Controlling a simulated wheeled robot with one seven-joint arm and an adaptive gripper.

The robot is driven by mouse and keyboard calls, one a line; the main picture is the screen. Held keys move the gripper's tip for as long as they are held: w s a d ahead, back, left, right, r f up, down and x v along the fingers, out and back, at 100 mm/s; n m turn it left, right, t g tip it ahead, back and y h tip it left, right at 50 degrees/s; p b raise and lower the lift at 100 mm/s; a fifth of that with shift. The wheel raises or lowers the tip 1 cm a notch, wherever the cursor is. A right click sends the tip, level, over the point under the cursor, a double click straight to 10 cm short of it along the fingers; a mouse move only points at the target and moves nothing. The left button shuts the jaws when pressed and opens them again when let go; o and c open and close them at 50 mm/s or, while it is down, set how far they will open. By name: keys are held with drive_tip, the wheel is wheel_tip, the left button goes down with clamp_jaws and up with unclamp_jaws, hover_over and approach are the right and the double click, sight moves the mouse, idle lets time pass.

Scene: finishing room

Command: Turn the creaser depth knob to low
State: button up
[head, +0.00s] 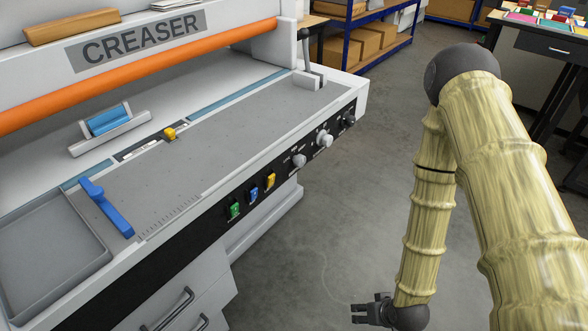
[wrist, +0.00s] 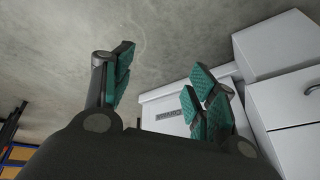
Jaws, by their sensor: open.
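The creaser (head: 225,120) is a white machine with a grey bed, an orange bar and a black front strip. Three round knobs sit toward the right end of that strip: a left knob (head: 299,160), a middle knob (head: 324,139) and a dark right knob (head: 348,118). Their labels are too small to read, so I cannot tell which is the depth knob. My gripper (head: 362,312) hangs low over the floor, right of the machine and apart from the knobs. In the wrist view my gripper (wrist: 157,88) is open and empty, with green pads.
Green (head: 234,210), blue (head: 253,194) and yellow (head: 270,180) switches sit left of the knobs. White drawers (head: 185,300) are below. Blue shelving (head: 365,25) with boxes is behind. The floor (head: 330,230) beside the machine is clear.

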drive_tip(key=w+a+r+n+t+y+b, duration=0.1)
drive_tip(key=w+a+t+b, duration=0.1)
drive_tip(key=w, duration=0.5)
drive_tip(key=w+a+r+n+t+y+b, duration=0.1)
drive_tip(key=w+r+t+b, duration=0.1)
drive_tip(key=w, duration=0.5)
drive_tip(key=n+t+y+b, duration=0.2)
drive_tip(key=n+y+b, duration=0.6)
drive_tip(key=y, duration=0.2)
approach(303, 163)
drive_tip(key=x, duration=0.9)
drive_tip(key=shift+w+a+r+b, duration=0.1)
drive_tip(key=shift+w+a+b, duration=0.05)
drive_tip(key=shift+a+b, duration=0.2)
drive_tip(key=shift+c, duration=0.4)
drive_tip(key=c, duration=0.9)
